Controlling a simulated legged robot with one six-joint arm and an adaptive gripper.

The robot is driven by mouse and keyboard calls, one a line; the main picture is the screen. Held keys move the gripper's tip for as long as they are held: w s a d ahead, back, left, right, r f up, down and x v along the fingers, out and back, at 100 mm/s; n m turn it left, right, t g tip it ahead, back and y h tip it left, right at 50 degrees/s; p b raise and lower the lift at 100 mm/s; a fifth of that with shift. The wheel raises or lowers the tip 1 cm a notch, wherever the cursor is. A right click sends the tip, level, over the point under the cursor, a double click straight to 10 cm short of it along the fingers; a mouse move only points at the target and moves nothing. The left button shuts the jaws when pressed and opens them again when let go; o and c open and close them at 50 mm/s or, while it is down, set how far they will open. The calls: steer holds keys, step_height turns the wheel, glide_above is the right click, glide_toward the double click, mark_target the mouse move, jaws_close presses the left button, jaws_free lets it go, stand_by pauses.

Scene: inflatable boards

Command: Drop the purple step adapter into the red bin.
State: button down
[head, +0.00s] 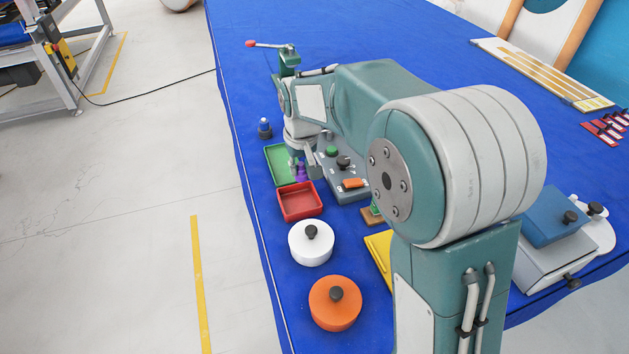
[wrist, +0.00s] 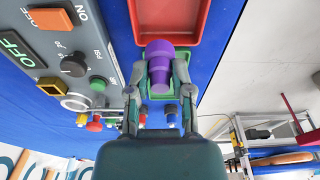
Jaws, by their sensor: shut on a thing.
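The purple step adapter (wrist: 159,64) is between the fingers of my gripper (wrist: 159,75) in the wrist view, and the gripper is shut on it. In the head view the purple adapter (head: 301,171) shows small beneath my wrist, partly hidden by my gripper (head: 302,166). It appears over the near right part of the green tray, close to the red bin; its exact height is hard to tell. The red bin (head: 300,214) is empty and stands nearer the camera than the green tray. In the wrist view the red bin (wrist: 203,22) lies at the top, just beyond the adapter.
A green tray (head: 278,152) adjoins the red bin. A grey control panel (head: 348,189) with knobs and an orange switch stands to the right. A white lidded pot (head: 317,256) and an orange one (head: 334,317) stand nearer. A small blue-grey object (head: 264,128) stands behind the tray.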

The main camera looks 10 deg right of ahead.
steer(key=shift+w, duration=0.2)
steer(key=shift+f, duration=0.25)
steer(key=f, duration=0.4)
steer(key=shift+s+d+f, duration=0.1)
steer(key=shift+d+f, duration=0.2)
steer(key=shift+d, duration=0.05)
steer(key=shift+f, duration=0.45)
steer(key=shift+a, duration=0.15)
steer(key=shift+a, duration=0.1)
steer(key=shift+c, duration=2.2)
jaws_free()
